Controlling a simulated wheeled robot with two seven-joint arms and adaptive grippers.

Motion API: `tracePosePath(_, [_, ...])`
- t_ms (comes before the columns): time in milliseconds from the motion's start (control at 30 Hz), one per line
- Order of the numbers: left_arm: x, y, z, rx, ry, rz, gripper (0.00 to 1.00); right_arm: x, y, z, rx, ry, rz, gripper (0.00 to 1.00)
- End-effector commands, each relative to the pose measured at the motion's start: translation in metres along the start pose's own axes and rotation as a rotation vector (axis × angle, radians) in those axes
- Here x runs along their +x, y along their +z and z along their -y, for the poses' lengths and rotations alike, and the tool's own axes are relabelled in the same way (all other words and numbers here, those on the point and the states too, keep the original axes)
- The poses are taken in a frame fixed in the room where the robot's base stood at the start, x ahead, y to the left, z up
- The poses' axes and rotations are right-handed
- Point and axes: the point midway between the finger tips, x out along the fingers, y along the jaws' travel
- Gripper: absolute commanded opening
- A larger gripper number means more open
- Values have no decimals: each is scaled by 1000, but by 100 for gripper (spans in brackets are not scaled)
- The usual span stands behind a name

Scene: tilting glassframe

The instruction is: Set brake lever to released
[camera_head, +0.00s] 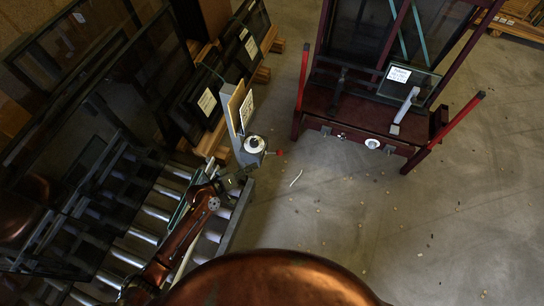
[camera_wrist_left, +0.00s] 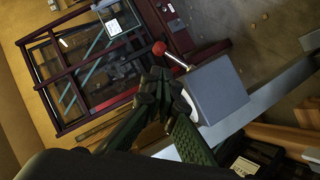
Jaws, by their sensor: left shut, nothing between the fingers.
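The brake lever is a metal rod with a red knob (camera_wrist_left: 159,48) on a grey box (camera_wrist_left: 218,90). In the left wrist view the rod slants up and left from the box. In the head view the red knob (camera_head: 279,152) points right from a round white hub (camera_head: 254,144) on a grey post. My left gripper (camera_wrist_left: 155,75) is shut and empty. Its fingertips appear just below the knob in the wrist view; I cannot tell whether they touch it. In the head view my left gripper (camera_head: 248,172) is just below the hub. My right gripper is not in view.
A dark red glass frame (camera_head: 365,105) with red-tipped arms stands at the back right. A roller conveyor (camera_head: 150,213) and leaning dark panels (camera_head: 185,95) fill the left side. A card (camera_head: 246,110) is on the post. The floor at right is open, with small scattered bits.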

Motion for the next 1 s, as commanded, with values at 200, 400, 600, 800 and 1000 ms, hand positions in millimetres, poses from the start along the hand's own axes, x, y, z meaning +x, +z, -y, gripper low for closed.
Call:
tracePosePath(200, [46, 2, 2, -3, 1, 1, 0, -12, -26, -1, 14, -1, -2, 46])
tracePosePath(400, [83, 3, 2, -3, 1, 2, 0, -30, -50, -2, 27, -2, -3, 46])
tracePosePath(600, [108, 2, 2, -2, 0, 2, 0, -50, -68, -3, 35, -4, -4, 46])
tracePosePath(800, [119, 1, 2, 0, -1, 1, 0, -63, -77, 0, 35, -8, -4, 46])
tracePosePath(1000, [122, 0, 0, 0, -1, 0, 0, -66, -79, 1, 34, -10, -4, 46])
